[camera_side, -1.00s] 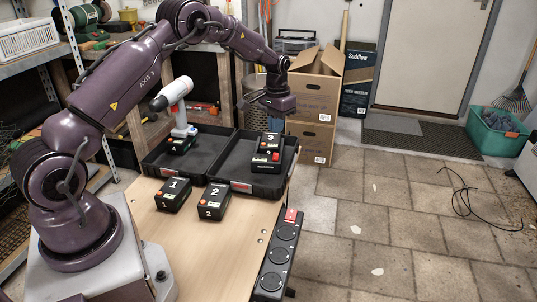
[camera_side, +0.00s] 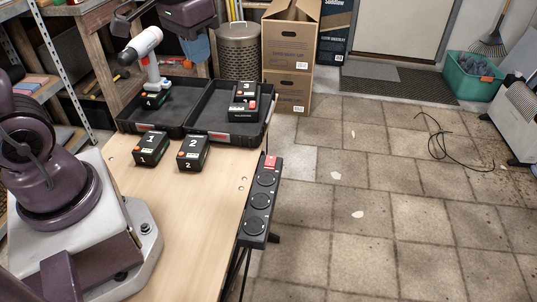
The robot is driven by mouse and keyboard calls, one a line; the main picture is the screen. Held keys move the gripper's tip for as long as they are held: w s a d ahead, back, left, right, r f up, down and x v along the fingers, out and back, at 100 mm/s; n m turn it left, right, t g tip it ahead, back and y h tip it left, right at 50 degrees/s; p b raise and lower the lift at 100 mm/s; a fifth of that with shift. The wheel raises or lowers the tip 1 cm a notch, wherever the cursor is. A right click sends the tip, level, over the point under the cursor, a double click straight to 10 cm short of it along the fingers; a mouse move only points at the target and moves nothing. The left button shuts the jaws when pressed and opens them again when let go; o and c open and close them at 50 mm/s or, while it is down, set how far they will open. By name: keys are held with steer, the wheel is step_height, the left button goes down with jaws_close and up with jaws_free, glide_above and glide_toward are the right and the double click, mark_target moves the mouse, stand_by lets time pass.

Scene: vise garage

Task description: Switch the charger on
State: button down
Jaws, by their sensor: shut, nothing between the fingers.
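The charger (camera_side: 240,117) is a small black unit in the right half of the open black case. Battery 3 (camera_side: 246,91) sits on it, and a small red switch (camera_side: 253,104) shows at its front right. I cannot tell the switch's position. My gripper (camera_side: 188,32) is at the top edge of the side view, up and left of the charger and well apart from it. It is shut and empty; its fingertips are hard to make out, and the arm above it is cut off.
A black power strip (camera_side: 259,205) with a red switch (camera_side: 271,162) runs along the table's right edge. Batteries 1 (camera_side: 150,147) and 2 (camera_side: 193,152) stand before the case (camera_side: 208,138). A drill (camera_side: 147,58) stands upright in its left half. The table front (camera_side: 170,220) is clear.

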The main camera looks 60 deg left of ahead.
steer(key=s+d+r+m+t, duration=0.2)
steer(key=s+d+r, duration=0.3)
steer(key=s, duration=0.4)
steer(key=shift+t, duration=0.9)
steer(key=w+a+f+m+g+y, duration=0.1)
steer(key=w+a+f+m, duration=0.1)
steer(key=w+a+f, duration=0.3)
steer(key=w+a+f+m+y, duration=0.1)
steer(key=w+a+f, duration=0.4)
steer(key=w, duration=0.6)
steer(key=w+a+f+m+g+y, duration=0.1)
steer(key=w+a+f+m+y, duration=0.1)
steer(key=w+a+f+m, duration=0.2)
steer(key=w+a+f, duration=0.1)
steer(key=w+f, duration=0.2)
steer(key=w, duration=0.2)
steer(key=shift+g, duration=0.3)
